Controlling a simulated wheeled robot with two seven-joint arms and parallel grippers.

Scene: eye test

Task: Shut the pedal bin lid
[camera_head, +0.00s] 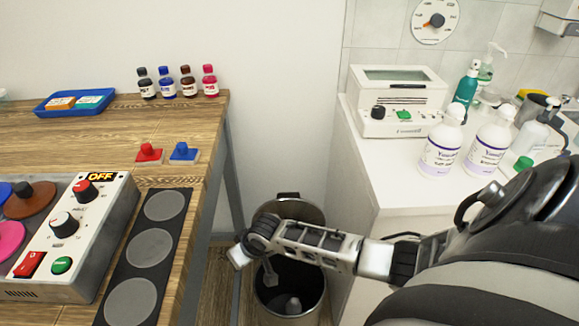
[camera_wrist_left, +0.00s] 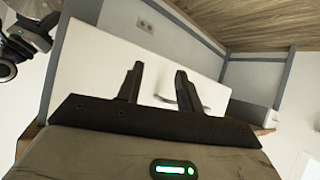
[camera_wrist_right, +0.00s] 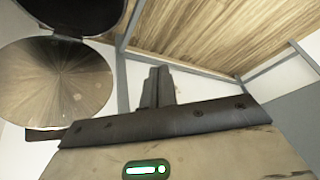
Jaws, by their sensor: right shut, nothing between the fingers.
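The pedal bin (camera_head: 318,305) stands on the floor between the wooden table and the white counter. Its round metallic lid (camera_head: 300,211) is raised at the back, and its dark inside shows. My right arm reaches across it from the right and hides part of the lid and rim. In the right wrist view, the lid's shiny round face (camera_wrist_right: 55,85) is at the left, with the dark bin opening (camera_wrist_right: 75,12) above it. My right gripper (camera_wrist_right: 153,75) is shut and empty, apart from the lid in that view. My left gripper (camera_wrist_left: 157,75) is open and empty.
The wooden table (camera_head: 110,115) at the left carries a control box (camera_head: 85,225), a dark pad, small bottles and a blue tray. The white counter (camera_head: 375,170) at the right carries a device, white bottles and other items. The bin's gap is narrow.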

